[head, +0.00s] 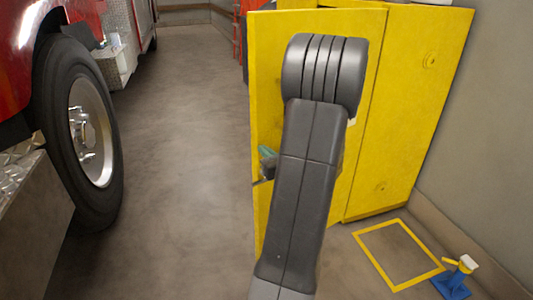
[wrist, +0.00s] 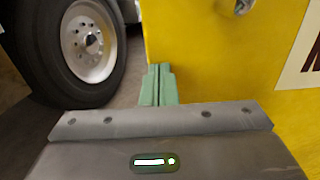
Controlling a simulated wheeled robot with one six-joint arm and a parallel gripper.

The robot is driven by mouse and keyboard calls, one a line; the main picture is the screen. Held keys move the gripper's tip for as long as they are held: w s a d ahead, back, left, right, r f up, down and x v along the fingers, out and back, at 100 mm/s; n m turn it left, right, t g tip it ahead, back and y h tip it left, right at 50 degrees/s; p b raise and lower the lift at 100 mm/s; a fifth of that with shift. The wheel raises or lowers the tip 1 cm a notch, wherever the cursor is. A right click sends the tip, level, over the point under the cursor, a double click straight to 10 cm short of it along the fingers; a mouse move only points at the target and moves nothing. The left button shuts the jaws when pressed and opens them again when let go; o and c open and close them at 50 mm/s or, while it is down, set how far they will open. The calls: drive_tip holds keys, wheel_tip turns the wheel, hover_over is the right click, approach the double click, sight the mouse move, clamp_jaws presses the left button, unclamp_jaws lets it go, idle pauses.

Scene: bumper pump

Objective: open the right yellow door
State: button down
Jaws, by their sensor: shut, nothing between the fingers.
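A yellow cabinet (head: 420,75) stands at the right in the head view. A yellow door panel (head: 265,60) on its front looks swung partly outward, with its free edge on the left. My arm covers much of the panel. My gripper (head: 266,152) is at that left edge, its green fingers shut and empty. In the wrist view the green fingers (wrist: 157,85) are together just by the lower left edge of the yellow panel (wrist: 215,60). I cannot tell whether they touch it. A metal handle (wrist: 243,5) is partly cut off at the top.
A red truck with a large wheel (head: 85,135) stands at the left. Clear floor (head: 180,130) lies between it and the panel. A yellow floor outline (head: 372,262) and a blue pump-like object (head: 455,280) are at the lower right, near the grey wall (head: 490,140).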

drive_tip(key=x, duration=1.2)
drive_tip(key=shift+w, duration=0.4)
